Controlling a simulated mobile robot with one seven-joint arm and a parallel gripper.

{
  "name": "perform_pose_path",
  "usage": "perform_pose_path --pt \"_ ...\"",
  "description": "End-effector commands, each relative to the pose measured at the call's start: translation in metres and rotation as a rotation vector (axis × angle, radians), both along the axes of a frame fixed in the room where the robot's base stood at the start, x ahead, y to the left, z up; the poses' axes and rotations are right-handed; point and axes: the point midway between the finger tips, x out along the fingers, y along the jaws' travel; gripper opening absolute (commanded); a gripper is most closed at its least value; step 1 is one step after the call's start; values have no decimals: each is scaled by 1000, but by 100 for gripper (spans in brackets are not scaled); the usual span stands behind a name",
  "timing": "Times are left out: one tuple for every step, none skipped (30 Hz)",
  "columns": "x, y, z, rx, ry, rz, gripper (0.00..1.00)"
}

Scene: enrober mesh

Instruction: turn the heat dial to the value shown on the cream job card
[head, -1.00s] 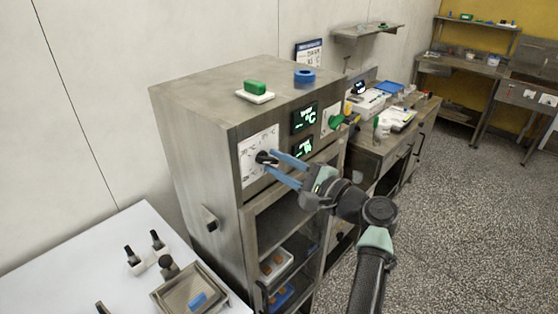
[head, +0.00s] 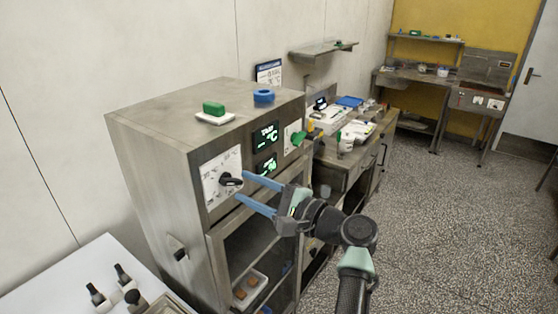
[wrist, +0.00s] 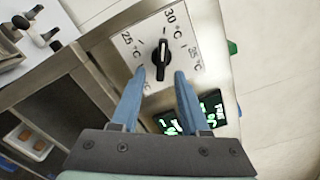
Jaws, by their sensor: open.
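The heat dial (head: 230,181) is a black bar knob on a white scale plate (head: 213,164) on the steel cabinet's front. In the wrist view the dial (wrist: 162,57) has its white pointer line up towards the 30 °C label, between 25 °C and 35 °C. My gripper (head: 240,186) has two blue fingers, open and empty, just in front of the knob. In the wrist view my gripper (wrist: 160,74) has a fingertip on each side of the knob's lower end, with gaps. I cannot make out a cream job card.
Two green-lit displays (head: 265,136) and a green knob (head: 299,138) are right of the dial. A blue-headed notice (head: 268,72) is on the wall. Open floor lies right.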

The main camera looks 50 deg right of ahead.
Motion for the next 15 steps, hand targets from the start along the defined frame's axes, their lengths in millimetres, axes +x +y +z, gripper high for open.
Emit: perform_pose_path --pt "-12 -3 -5 -2 0 -6 45" --pt "-19 -3 -5 -2 -1 -5 45" --pt "-29 -3 -6 -2 0 -4 45" --pt "-36 -4 -6 -3 1 -5 45" --pt "-43 -4 -6 -3 0 -4 45" --pt "-52 -5 -6 -3 1 -4 45" --pt "-58 -5 -6 -3 2 -3 45" --pt "-64 -5 -6 -1 1 -4 45" --pt "-72 -6 -5 -2 0 -3 45" --pt "-77 -6 -5 -2 1 -3 45" --pt "-82 -6 -4 -1 2 -1 45" --pt "-88 -6 -4 -1 1 0 45" --pt "-91 -6 -3 -2 1 1 45" --pt "-95 -7 -3 -1 1 0 45" --pt "-98 -7 -3 0 2 1 45"
